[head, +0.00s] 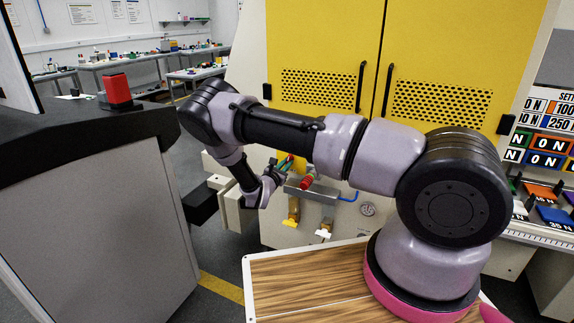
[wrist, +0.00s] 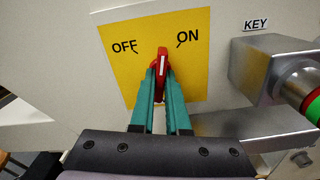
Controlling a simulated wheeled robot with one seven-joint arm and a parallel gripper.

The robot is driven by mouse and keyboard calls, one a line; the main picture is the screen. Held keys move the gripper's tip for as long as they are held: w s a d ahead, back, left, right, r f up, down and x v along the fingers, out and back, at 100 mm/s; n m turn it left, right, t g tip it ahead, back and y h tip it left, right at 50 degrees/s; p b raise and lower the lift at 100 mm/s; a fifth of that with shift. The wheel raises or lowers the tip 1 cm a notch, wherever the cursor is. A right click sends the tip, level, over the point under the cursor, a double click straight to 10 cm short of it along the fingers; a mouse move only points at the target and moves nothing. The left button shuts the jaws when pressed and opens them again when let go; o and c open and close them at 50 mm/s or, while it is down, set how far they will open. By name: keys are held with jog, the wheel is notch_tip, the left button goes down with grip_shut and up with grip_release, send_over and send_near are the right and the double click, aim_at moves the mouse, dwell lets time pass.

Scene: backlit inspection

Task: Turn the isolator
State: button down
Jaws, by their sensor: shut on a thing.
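The isolator's red handle (wrist: 162,58) has a white stripe and sits on a yellow plate (wrist: 198,80) marked OFF at left and ON at right. The handle points up in the wrist view, between the two marks. My gripper (wrist: 161,70) has its teal fingers shut on the handle, one on each side, hiding its lower part. In the head view my gripper (head: 286,162) is at the machine's front, below the yellow doors; I cannot make out the handle there.
A metal key block (wrist: 272,60) stands out close to the right of the plate, below a KEY label (wrist: 256,24). In the head view yellow cabinet doors (head: 320,40) rise behind my arm. A dark-topped grey console (head: 95,210) stands at left, with a red box (head: 117,90) on it.

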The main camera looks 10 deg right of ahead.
jog(key=m, duration=0.6)
dwell(0.6)
jog(key=c, duration=0.9)
grip_release()
jog(key=shift+a, duration=0.1)
jog(key=v, duration=1)
jog(key=shift+s+a, duration=0.2)
jog(key=shift+s, duration=0.1)
